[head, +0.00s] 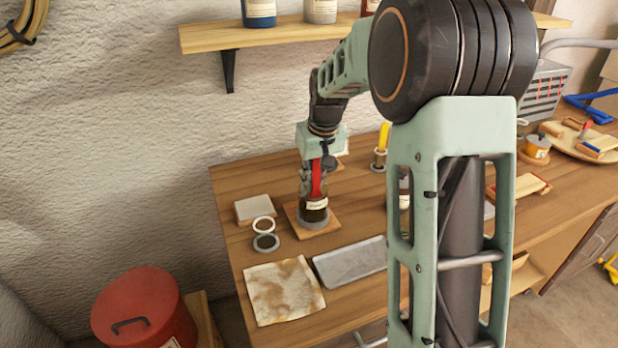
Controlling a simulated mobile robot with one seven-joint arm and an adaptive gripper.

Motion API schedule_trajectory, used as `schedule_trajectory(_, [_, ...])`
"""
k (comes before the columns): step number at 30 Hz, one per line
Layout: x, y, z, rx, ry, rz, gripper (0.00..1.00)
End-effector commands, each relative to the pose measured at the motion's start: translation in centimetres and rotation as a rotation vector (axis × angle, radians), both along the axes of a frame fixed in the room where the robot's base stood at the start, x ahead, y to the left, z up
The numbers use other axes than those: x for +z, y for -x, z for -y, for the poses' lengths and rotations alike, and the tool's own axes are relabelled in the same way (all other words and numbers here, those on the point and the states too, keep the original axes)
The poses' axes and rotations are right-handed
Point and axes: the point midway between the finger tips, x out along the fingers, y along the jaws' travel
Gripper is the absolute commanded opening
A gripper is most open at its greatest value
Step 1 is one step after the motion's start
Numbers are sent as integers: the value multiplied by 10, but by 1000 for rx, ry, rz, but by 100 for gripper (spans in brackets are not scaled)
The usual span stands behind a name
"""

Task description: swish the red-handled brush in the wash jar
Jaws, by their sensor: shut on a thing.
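My gripper (313,180) points down over the bench, shut on the red-handled brush (317,182). The brush's red handle stands about upright between the fingers. Directly below is a dark jar (314,213) with a pale label, on a square wooden board (297,226). The brush's lower end is hidden; it appears to be down in the jar's mouth, but I cannot tell how deep.
A stained cloth (283,290) and a grey metal tray (350,262) lie at the front of the bench (228,186). My arm hides part of the bench to the right.

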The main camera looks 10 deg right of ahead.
Motion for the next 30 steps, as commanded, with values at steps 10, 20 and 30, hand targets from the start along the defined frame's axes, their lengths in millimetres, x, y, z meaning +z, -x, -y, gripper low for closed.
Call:
schedule_trajectory(10, [1,-12,-4,3,0,1,0])
schedule_trajectory(20, [11,-12,-4,2,0,3,0])
schedule_trajectory(30, [39,-12,-4,2,0,3,0])
